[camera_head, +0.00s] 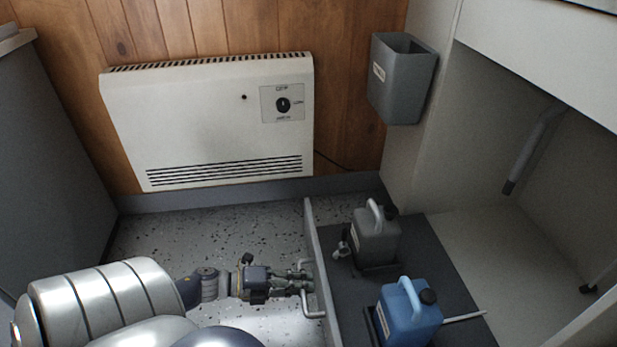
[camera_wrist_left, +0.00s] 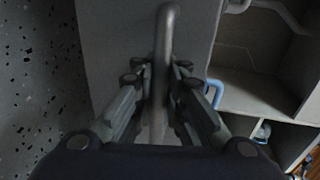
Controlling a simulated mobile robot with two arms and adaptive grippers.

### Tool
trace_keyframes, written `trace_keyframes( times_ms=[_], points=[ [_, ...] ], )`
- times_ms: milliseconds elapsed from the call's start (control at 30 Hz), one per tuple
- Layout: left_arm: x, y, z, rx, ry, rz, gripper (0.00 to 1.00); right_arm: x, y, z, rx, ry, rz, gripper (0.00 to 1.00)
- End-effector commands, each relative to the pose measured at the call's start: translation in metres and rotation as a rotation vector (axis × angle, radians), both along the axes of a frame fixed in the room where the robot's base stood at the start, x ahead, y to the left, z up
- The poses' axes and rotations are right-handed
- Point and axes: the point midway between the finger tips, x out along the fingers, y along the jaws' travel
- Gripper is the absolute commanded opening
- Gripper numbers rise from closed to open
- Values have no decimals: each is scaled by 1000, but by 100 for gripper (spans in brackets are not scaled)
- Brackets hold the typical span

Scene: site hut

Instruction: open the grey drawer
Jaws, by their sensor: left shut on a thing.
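The grey drawer (camera_head: 441,244) stands out from the cabinet at the right in the head view, its inside showing. Its front panel (camera_head: 318,265) faces left and carries a metal bar handle (camera_head: 305,304). My left gripper (camera_head: 303,282) is at that handle, shut on it. In the left wrist view the handle (camera_wrist_left: 163,55) runs between the fingers of my left gripper (camera_wrist_left: 160,95), in front of the grey drawer front (camera_wrist_left: 115,40). My right gripper is not in view.
A grey jug (camera_head: 376,238) and a blue jug (camera_head: 408,318) stand in the drawer. A white heater (camera_head: 210,120) is on the wood wall behind. A grey bin (camera_head: 402,85) hangs on the cabinet side. The speckled floor (camera_head: 220,232) left of the drawer is clear.

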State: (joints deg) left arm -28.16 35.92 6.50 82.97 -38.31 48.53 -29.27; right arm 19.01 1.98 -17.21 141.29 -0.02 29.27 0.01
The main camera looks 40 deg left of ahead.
Motion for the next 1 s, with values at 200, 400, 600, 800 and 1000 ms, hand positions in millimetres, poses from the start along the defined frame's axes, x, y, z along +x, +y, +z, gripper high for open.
trace_keyframes(
  times_ms=[200, 400, 600, 800, 1000],
  points=[
    [1, -1, 2, -3, -4, -4, 0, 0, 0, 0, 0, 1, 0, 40],
    [1, -1, 1, -2, -2, -3, 32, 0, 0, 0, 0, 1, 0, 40],
    [0, 0, 1, -1, -1, -2, 32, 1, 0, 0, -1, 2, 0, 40],
    [-10, 7, 2, 0, 2, -2, 32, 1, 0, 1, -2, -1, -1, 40],
    [-41, 31, 9, 1, 4, -1, 32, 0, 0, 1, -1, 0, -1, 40]
  ],
)
